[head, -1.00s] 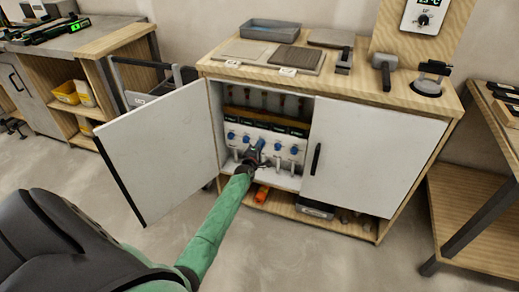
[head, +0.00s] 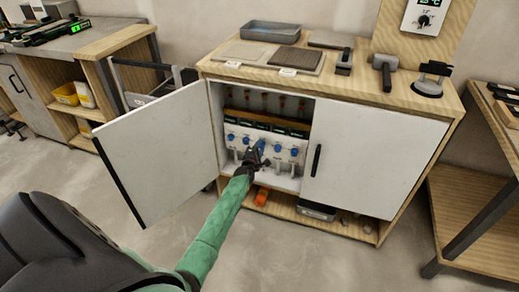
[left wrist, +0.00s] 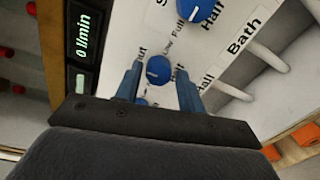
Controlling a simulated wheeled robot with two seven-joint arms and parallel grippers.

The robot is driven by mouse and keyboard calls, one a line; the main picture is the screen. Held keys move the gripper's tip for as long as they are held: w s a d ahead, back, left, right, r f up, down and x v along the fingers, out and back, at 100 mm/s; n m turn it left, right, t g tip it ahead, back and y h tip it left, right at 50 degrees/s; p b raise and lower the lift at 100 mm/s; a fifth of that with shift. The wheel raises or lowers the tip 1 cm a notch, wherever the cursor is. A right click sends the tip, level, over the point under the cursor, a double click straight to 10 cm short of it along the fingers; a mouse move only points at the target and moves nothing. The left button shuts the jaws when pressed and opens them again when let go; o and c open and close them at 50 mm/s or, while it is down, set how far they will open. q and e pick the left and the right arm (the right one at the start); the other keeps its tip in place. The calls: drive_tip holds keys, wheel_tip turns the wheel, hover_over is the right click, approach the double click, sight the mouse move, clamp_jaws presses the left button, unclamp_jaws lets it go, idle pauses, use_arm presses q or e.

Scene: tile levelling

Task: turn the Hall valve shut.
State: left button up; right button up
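In the left wrist view a blue valve knob (left wrist: 158,70) with a white mark sits on a white panel (left wrist: 222,45). A partly covered label beside it appears to read "Hall". My left gripper (left wrist: 159,76) has a blue finger on each side of this knob, with a gap showing on both sides. It is open and holds nothing. In the head view my left gripper (head: 258,149) is inside the open cabinet (head: 213,112), at the row of blue knobs, and covers part of it. My right gripper is not in view.
A neighbouring blue knob (left wrist: 188,9) is by the label "Bath". A display (left wrist: 84,38) reads "0 l/min". The left cabinet door (head: 155,150) stands open beside my arm; the right door (head: 375,155) is shut. An orange object (head: 261,196) lies on the low shelf.

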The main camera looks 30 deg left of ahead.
use_arm(q)
drive_tip(key=shift+o, duration=0.7)
drive_tip(key=v, duration=0.7)
drive_tip(key=shift+s+p, duration=0.3)
drive_tip(key=shift+s, duration=0.05)
drive_tip(key=shift+d+r, duration=0.1)
